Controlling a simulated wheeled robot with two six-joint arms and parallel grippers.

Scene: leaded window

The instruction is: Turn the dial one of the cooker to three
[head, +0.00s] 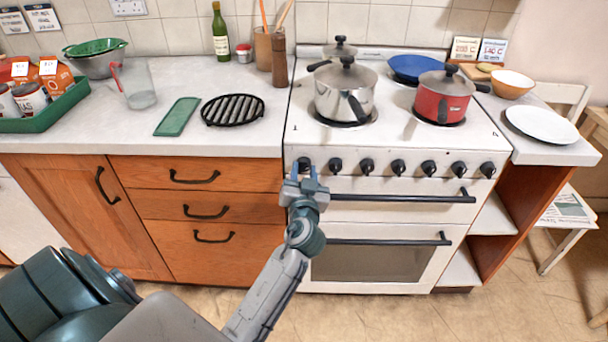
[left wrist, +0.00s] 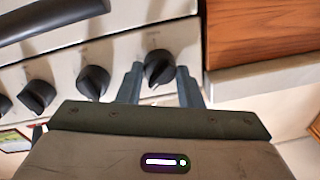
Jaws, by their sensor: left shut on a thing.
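The white cooker (head: 405,187) has a row of several black dials along its front. The leftmost dial (head: 304,164) is at the left end of the row. My left gripper (head: 304,172) is at this dial, with one finger on each side of it. In the left wrist view the dial (left wrist: 158,67) sits between the two fingertips of my left gripper (left wrist: 160,78). The gripper is shut on the dial. The number at the dial's pointer is too small to read. My right gripper is not in view.
The oven handle (head: 402,197) runs below the dials. Orange-brown drawers (head: 205,172) adjoin the cooker on the left.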

